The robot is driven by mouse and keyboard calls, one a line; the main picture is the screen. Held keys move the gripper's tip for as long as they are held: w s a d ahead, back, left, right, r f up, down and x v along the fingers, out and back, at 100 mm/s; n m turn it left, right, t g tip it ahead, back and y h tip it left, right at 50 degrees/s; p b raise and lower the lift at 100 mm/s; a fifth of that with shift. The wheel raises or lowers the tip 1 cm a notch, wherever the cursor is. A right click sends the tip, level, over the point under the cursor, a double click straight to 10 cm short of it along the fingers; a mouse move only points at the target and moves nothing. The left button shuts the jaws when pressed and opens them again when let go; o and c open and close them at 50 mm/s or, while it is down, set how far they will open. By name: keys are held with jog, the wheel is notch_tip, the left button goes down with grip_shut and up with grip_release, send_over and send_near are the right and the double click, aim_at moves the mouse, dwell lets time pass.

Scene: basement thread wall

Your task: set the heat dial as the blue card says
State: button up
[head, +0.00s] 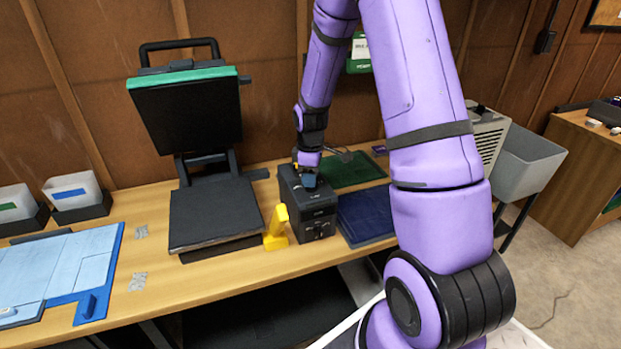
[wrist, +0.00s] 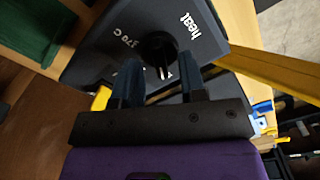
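A black control box (head: 307,212) stands on the bench right of the open press. In the wrist view its face shows the word "heat" and a number that looks like "370 C", beside the round black heat dial (wrist: 158,50). A pale pointer mark shows on the dial; other marks are hidden. My gripper (wrist: 160,80) is open, its two dark blue fingers apart just below the dial, with nothing visible between them. In the head view my gripper (head: 308,178) is over the box top. I see no readable blue card; a small white card (head: 360,46) on the wall is partly hidden by my arm.
The heat press (head: 212,215) stands open left of the box. A yellow upright piece (head: 278,228) is close to the box's left side. A dark blue sheet (head: 366,216) and a green mat (head: 350,171) lie to its right. A blue-edged tray (head: 98,290) is far left.

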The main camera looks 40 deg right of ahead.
jog(key=shift+f, duration=0.5)
grip_shut()
